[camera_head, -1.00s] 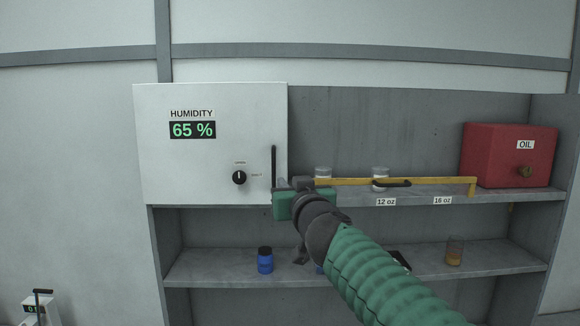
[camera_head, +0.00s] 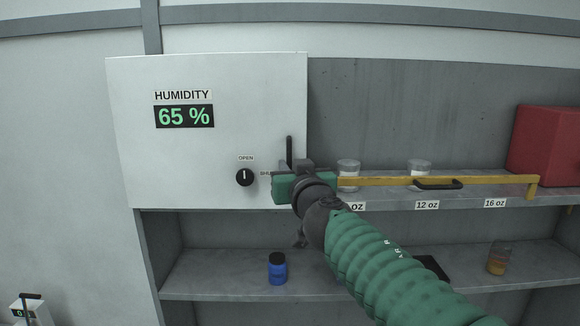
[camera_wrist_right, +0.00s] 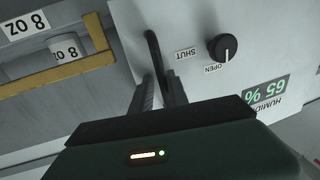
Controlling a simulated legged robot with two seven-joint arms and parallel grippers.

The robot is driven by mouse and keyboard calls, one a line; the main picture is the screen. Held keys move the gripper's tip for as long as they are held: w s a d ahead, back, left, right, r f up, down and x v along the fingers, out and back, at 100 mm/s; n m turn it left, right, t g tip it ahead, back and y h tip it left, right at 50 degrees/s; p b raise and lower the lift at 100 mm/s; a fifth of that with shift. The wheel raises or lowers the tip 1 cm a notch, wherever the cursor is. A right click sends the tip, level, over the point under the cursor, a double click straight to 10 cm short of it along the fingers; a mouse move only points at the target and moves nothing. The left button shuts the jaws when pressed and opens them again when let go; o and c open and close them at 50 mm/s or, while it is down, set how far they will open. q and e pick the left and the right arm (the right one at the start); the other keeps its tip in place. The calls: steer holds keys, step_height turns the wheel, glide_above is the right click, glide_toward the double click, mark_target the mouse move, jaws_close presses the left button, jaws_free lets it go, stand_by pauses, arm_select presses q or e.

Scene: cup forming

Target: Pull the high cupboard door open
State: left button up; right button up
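The high cupboard door (camera_head: 240,85) is a white panel marked HUMIDITY 65 % at the upper left of the shelving, and it looks closed. Its black upright bar handle (camera_head: 289,150) is near the right edge; it also shows in the right wrist view (camera_wrist_right: 151,45). A black knob (camera_head: 244,177) has its pointer at OPEN. My right gripper (camera_head: 285,186) is at the handle's lower part and hides it in the head view. In the right wrist view its fingers (camera_wrist_right: 158,88) stand slightly apart on either side of the handle; firm contact is not visible. My left gripper is out of view.
A yellow bar (camera_head: 400,181) with a black grip runs along the upper shelf, right of my gripper. A blue jar (camera_head: 277,269) and an amber cup (camera_head: 499,258) are on the lower shelf.

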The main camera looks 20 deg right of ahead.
steer(key=shift+a, duration=0.15)
jaws_close()
steer(key=shift+a, duration=0.25)
steer(key=shift+d, duration=0.15)
stand_by(0.7)
